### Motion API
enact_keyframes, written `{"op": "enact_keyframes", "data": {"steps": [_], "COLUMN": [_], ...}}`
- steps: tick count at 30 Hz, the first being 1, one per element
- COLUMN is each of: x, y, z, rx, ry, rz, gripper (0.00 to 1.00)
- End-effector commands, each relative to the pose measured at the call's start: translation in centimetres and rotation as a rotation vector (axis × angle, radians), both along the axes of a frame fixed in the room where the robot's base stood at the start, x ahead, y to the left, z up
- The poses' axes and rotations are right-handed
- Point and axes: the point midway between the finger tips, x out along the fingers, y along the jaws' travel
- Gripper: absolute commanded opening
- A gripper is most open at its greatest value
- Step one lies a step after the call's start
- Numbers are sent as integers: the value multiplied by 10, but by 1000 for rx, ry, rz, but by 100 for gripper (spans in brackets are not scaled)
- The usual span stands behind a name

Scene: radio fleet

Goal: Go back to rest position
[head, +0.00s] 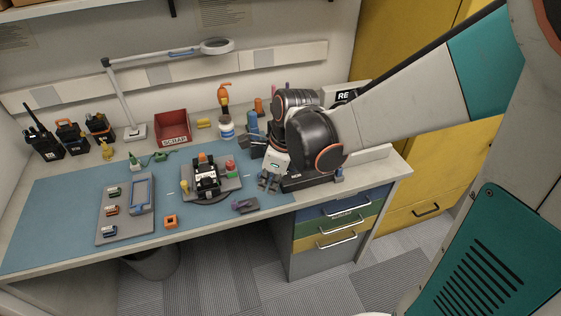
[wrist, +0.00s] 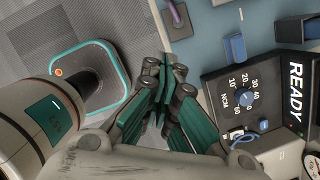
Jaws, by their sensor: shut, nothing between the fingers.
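My gripper (head: 268,184) is at the right end of the workbench, pointing down beside a dark device, with my arm reaching in from the right. In the wrist view the gripper's green-and-grey fingers (wrist: 166,66) are together with nothing between them. The dark device (wrist: 255,95) has a blue dial, an NCM scale and a READY label, and lies to the right of the fingers. In the head view my arm covers much of this device (head: 308,182); only part of its READY label shows.
The workbench has a blue mat (head: 60,215), a grey tray of small parts (head: 112,238), a fixture (head: 207,178), an orange part (head: 171,222), a purple-grey part (head: 245,205) and a red SCRAP bin (head: 172,128). A lamp (head: 125,90) stands behind. Drawers (head: 338,225) are below.

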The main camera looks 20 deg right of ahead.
Motion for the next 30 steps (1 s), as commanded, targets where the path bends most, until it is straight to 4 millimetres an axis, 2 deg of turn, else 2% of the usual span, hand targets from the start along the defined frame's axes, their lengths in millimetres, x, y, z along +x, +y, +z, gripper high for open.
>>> {"op": "enact_keyframes", "data": {"steps": [17,20,23,30], "x": [-5,-10,-19,-47], "y": [-1,-4,-9,-23], "z": [5,16,33,72], "rx": [-10,-40,-94,-294], "ry": [-16,-65,-141,-329], "rz": [37,145,325,837], "gripper": [0,0,0,0]}}
